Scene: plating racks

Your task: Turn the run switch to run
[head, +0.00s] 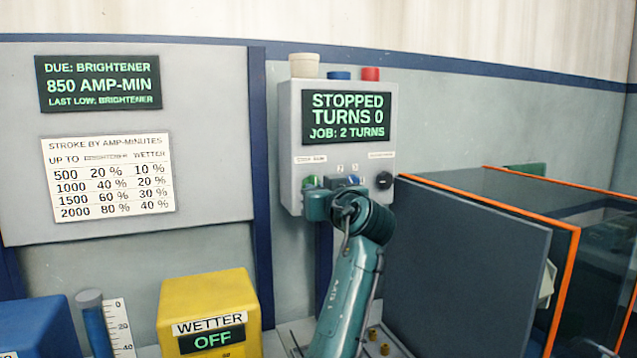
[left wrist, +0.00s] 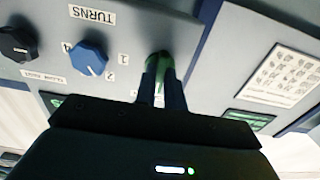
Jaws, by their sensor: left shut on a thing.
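The grey control box (head: 290,120) hangs on the wall; its screen (head: 346,118) reads STOPPED, TURNS 0, JOB: 2 TURNS. The green run switch (head: 308,181) is at the box's lower left, under a small blurred label (head: 310,160). My left gripper (left wrist: 159,76) is shut on this green switch (left wrist: 160,59), with one dark finger on each side of it. The fingers hide much of the switch, so I cannot tell which way it points. In the head view my left arm covers the box's lower edge. My right gripper is not in view.
Right of the switch are a blue TURNS knob (left wrist: 89,57) and a black knob (head: 384,181). A beige, a blue and a red cap stand on the box. An orange-edged, dark-panelled enclosure (head: 470,260) is close on the right. A yellow WETTER box (head: 205,290) stands lower left.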

